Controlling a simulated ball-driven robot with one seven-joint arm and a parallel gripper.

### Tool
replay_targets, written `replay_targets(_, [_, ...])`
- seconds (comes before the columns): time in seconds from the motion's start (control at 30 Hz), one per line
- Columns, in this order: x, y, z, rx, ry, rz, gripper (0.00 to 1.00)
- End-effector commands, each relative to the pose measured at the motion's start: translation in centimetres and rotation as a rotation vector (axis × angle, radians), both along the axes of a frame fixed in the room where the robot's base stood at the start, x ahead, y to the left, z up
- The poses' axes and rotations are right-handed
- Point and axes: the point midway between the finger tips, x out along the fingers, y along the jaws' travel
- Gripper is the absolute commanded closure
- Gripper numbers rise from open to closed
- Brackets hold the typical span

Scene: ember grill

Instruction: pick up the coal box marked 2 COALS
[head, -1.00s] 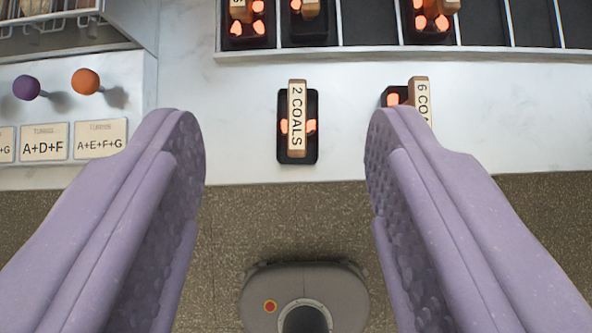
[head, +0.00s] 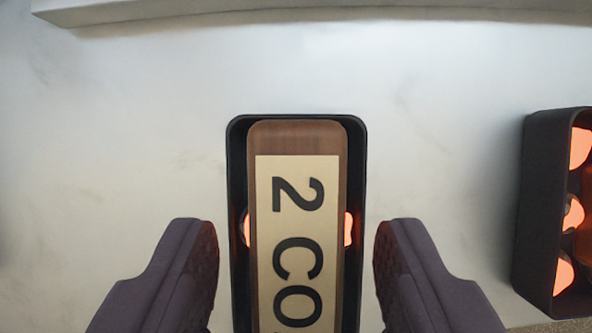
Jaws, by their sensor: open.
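The coal box marked 2 COALS (head: 237,133) stands on the pale counter in the middle of the head view. It is a black open box with a wooden handle bar (head: 297,138) along its top. The bar carries a cream label (head: 275,180) reading "2 CO"; the rest is cut off by the lower picture edge. Orange glowing coals (head: 348,229) show on both sides of the bar. My gripper (head: 296,240) is open, with one dark finger on each side of the box. A gap shows between each finger and the box, and nothing is held.
A second black coal box (head: 538,210) with several glowing coals stands at the right edge, apart from my right finger. A raised pale ledge (head: 300,15) runs along the top. The counter (head: 130,130) left of the box is clear.

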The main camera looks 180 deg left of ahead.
Motion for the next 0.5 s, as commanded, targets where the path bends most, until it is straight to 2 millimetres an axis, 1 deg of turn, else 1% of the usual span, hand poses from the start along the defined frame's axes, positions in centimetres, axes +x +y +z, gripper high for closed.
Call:
replay_targets(0.03, [0.24, -0.05, -0.86, 0.001, 0.0, -0.002, 0.47])
replay_targets(0.07, [0.34, -0.05, -0.97, 0.001, 0.0, -0.002, 0.47])
replay_targets(0.27, [0.41, -0.03, -0.74, 0.0, -0.002, -0.001, 0.47])
replay_targets(0.3, [0.41, -0.03, -0.73, 0.0, -0.002, -0.001, 0.56])
replay_targets(0.37, [0.41, -0.03, -0.73, 0.0, -0.002, -0.001, 0.7])
replay_targets(0.4, [0.39, -0.03, -0.72, 0.0, -0.002, -0.001, 0.79])
replay_targets(0.5, [0.39, -0.03, -0.72, 0.0, -0.002, -0.001, 1.0])
